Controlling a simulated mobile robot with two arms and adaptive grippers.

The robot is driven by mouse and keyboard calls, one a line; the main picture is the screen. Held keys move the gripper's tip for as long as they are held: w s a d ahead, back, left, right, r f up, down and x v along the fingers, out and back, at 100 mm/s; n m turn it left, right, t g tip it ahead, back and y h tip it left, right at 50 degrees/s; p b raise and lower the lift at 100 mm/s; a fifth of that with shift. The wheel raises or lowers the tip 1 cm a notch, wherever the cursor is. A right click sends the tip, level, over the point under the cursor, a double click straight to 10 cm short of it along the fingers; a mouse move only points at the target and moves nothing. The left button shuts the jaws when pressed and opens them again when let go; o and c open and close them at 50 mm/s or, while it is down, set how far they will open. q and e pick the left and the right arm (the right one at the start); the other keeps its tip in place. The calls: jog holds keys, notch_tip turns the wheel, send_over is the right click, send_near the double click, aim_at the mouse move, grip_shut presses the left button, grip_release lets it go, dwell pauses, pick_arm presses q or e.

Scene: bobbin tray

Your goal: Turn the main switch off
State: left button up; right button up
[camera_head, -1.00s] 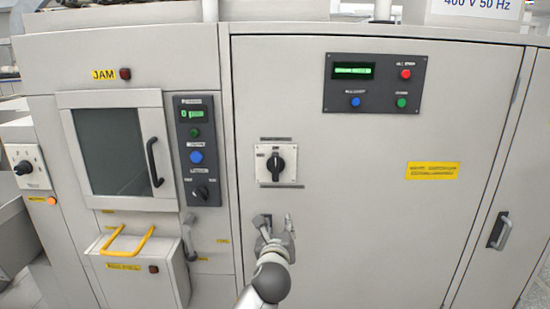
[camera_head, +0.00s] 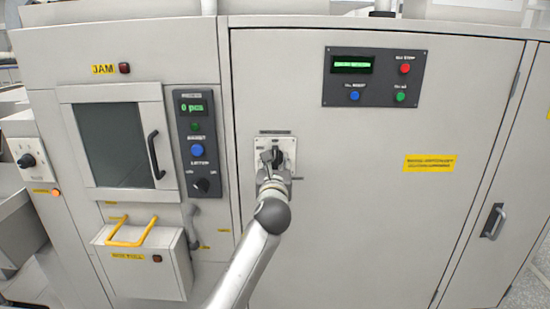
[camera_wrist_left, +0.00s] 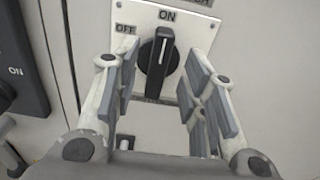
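The main switch is a black rotary knob (camera_wrist_left: 157,62) on a white plate (camera_wrist_left: 205,24) marked OFF at upper left and ON at top. The knob stands upright, its white line toward ON. In the head view the plate (camera_head: 288,145) is on the cabinet door, and my left gripper (camera_head: 271,172) covers its lower part. In the left wrist view my left gripper (camera_wrist_left: 160,92) is open, with its fingers on either side of the knob and a gap on both sides. My right gripper is not in view.
A dark control panel (camera_head: 190,125) with a display and buttons is left of the switch. A window door with a black handle (camera_head: 156,155) and a bin with a yellow handle (camera_head: 131,236) are farther left. A button panel (camera_head: 374,77) is at upper right.

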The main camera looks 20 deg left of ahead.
aim_at(275, 160)
pick_arm(q)
jog(key=shift+x, duration=1.35)
grip_shut()
